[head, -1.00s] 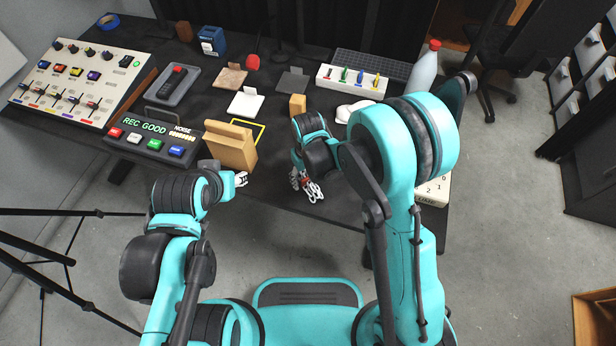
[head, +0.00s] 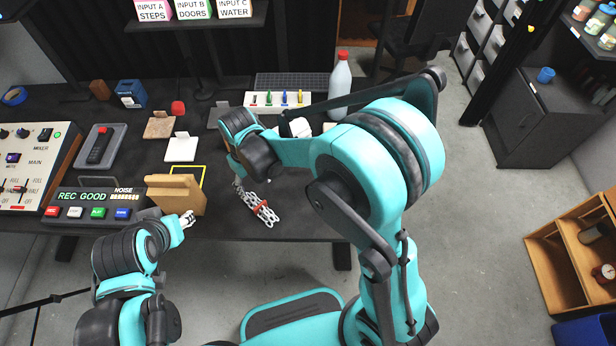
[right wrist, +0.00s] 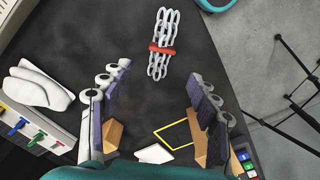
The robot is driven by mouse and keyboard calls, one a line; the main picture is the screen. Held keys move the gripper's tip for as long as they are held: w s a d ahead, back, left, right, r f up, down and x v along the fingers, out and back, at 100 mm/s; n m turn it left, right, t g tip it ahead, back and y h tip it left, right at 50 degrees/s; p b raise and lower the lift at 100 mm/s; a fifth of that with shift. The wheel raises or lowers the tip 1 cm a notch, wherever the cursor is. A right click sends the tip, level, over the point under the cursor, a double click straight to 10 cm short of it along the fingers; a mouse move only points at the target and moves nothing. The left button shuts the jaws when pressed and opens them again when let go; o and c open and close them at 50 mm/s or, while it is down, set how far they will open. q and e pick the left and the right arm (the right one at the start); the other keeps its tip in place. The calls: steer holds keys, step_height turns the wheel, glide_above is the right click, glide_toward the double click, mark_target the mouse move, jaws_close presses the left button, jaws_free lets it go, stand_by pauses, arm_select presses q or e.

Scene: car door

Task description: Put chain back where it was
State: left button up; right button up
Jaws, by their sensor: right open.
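The white chain (head: 262,212), with a red band around its middle, lies bunched on the dark table close to the front edge. In the right wrist view the chain (right wrist: 163,43) lies beyond my fingertips, apart from them. My right gripper (head: 238,187) is beside the chain, to its left in the head view, partly hidden by my arm. Its two fingers (right wrist: 155,88) are spread wide with nothing between them. My left gripper (head: 187,219) is by the front of a tan block (head: 175,195); its jaws are too small to judge.
A yellow outline (head: 202,172) is on the table behind the tan block, by a white card (head: 181,149). A control panel (head: 95,205) stands at left. A pegged white box (head: 277,101) and a bottle (head: 340,86) stand at the back.

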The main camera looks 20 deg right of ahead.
steer(key=s+d+r+m+t, duration=0.2)
steer(key=s+d+r+t, duration=0.1)
steer(key=s+d+r, duration=0.3)
steer(key=s+d+r+m+t, duration=0.3)
steer(key=s+d+r, duration=0.3)
steer(key=d, duration=0.5)
steer(key=shift+d+r+t, duration=0.15)
steer(key=shift+r+t, duration=0.35)
steer(key=shift+r, duration=0.1)
